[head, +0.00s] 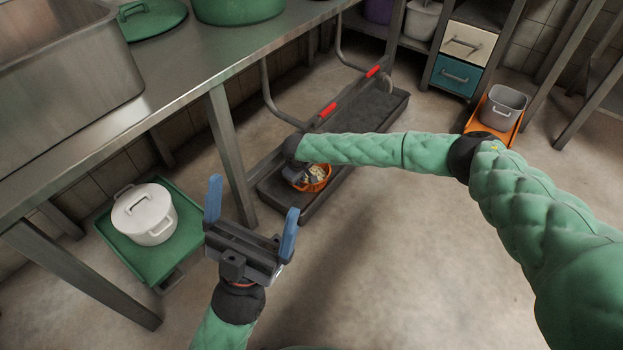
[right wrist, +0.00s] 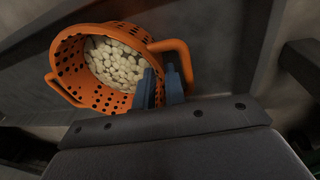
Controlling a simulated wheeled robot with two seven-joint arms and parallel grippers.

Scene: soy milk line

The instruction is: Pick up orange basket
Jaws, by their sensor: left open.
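The orange basket (head: 318,185) is perforated, has loop handles and holds pale beans. In the head view it is at the dark low cart, partly hidden behind my right gripper (head: 297,178). In the right wrist view the basket (right wrist: 70,70) shows with its beans. There my right gripper's (right wrist: 160,86) blue fingers are close together at the basket's rim beside one handle, shut on it. I cannot tell whether the basket touches the cart bed. My left gripper (head: 250,215) is open and empty, its blue fingers wide apart, above the floor left of the basket.
The dark cart (head: 275,205) has a metal handle with red grips. A green cart (head: 112,232) carries a white lidded pot (head: 144,213) under the steel table (head: 180,75). An orange cart (head: 507,126) with a grey pot stands back right. The middle floor is clear.

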